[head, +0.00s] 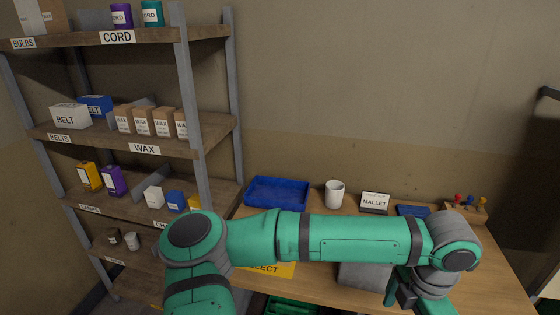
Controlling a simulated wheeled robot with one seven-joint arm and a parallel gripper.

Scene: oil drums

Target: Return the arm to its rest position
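My green arm (355,238) reaches from the bottom left across the front of the wooden table, with its elbow joint at the left and its wrist at the right. My gripper (405,297) is at the wrist's lower end, low over the table's front right part. The wrist and the frame's lower edge hide much of it, so I cannot see whether its fingers are apart or hold anything.
On the table (500,250) behind my arm are an empty-looking blue tray (276,192), a white cup (334,194), a MALLET card (375,202), a dark blue flat item (412,211) and a small rack (466,208). A loaded shelf unit (140,140) stands left.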

